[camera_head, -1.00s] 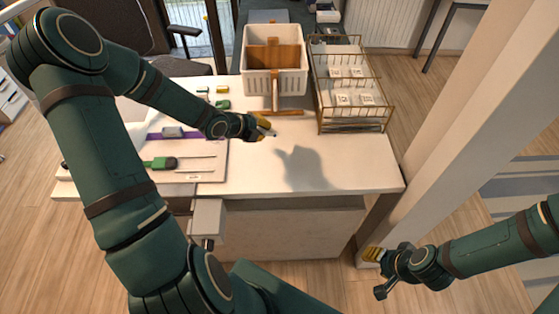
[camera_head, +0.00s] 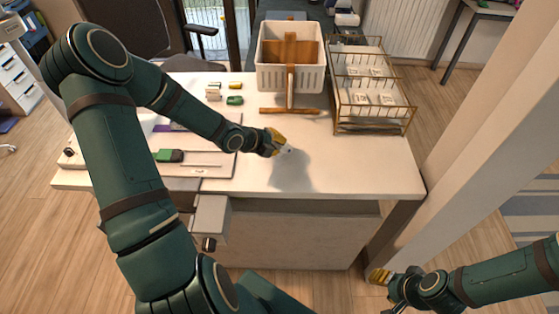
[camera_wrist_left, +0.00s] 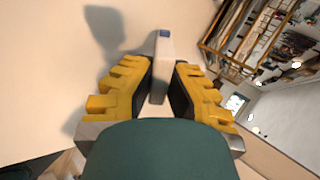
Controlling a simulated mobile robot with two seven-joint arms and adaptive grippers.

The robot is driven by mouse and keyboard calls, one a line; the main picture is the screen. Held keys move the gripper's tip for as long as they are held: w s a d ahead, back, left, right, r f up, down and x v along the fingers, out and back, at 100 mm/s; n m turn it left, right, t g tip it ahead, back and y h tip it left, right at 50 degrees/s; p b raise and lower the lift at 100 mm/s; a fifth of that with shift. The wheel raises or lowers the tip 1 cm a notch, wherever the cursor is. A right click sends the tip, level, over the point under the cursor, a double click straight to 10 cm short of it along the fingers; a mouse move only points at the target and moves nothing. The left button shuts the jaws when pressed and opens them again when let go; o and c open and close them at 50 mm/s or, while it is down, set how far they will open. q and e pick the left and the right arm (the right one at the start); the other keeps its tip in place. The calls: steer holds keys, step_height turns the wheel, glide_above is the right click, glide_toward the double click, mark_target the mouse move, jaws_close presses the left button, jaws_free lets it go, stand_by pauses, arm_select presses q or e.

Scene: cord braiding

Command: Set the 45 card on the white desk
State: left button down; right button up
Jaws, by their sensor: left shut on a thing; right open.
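My left gripper (camera_head: 283,147) is shut on a thin white piece (camera_wrist_left: 163,75) with a small blue mark at its end, seen nearly edge-on in the left wrist view. I take it to be the 45 card, but no number is readable. In the head view only a small pale tip (camera_head: 288,150) of it shows. The gripper is above the white desk (camera_head: 345,175), and its shadow falls on the bare top close by. My right gripper (camera_head: 381,280) is open and empty, low in front of the desk's right end.
A white basket (camera_head: 264,75) with a brown divider stands at the desk's back. A gold wire rack (camera_head: 372,128) stands to its right. A green-handled tool (camera_head: 170,156) and small coloured blocks (camera_head: 235,100) are at left. The desk's front right is clear.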

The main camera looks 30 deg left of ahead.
arm_select(q)
steer(key=shift+f+b, duration=0.45)
steer(key=shift+f, duration=0.3)
steer(key=c, duration=1.3)
jaws_free()
steer(key=shift+r, duration=0.1)
steer(key=p+v, duration=0.6)
steer(key=v, duration=0.1)
steer(key=shift+r, duration=0.1)
steer(key=shift+s+a+r, duration=0.15)
steer(key=shift+s+r, duration=0.05)
steer(key=shift+s, duration=0.15)
steer(key=shift+p, duration=0.3)
